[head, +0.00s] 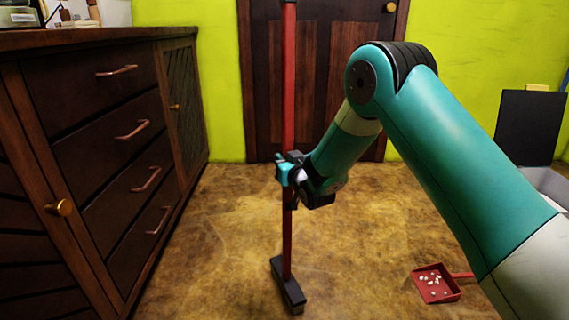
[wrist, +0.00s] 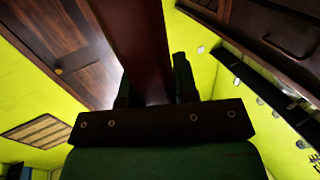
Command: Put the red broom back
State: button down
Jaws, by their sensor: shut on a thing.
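The red broom (head: 288,90) stands nearly upright in the middle of the head view, with its dark brush head (head: 288,286) low near the floor. I cannot tell whether the brush touches the floor. My gripper (head: 288,172) is shut on the red handle, around the middle of its visible length. In the wrist view the handle (wrist: 140,45) runs up between the fingers of my gripper (wrist: 155,88). The top of the handle is cut off in the head view.
A dark wooden cabinet (head: 110,130) with drawers lines the left side. A closed brown door (head: 340,90) is behind the broom. A red dustpan (head: 435,284) with small white bits lies on the floor at lower right. A black panel (head: 528,128) stands at right. Floor around the broom is clear.

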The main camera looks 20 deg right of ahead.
jog(key=c, duration=0.9)
grip_release()
jog(key=s+a+r+n+g+b, duration=0.1)
jog(key=s+g, duration=0.5)
jog(key=s, duration=0.9)
jog(key=s+a+r+n+g+y+b, duration=0.1)
jog(key=s+a+n+g+b, duration=0.2)
jog(key=s, duration=1.2)
jog(key=s+a+r+n+g+y+b, duration=0.1)
jog(key=s+a+r+g+b, duration=0.1)
jog(key=s+g, duration=0.6)
jog(key=shift+s+a+n+g, duration=0.1)
jog(key=shift+s+a+n, duration=0.05)
jog(key=shift+s, duration=1.1)
jog(key=shift+s+a+n+g, duration=0.1)
jog(key=shift+s+a, duration=0.05)
jog(key=shift+s, duration=1.1)
jog(key=shift+s+a+n+g, duration=0.1)
jog(key=shift+s+a+n, duration=0.05)
jog(key=shift+s, duration=1.1)
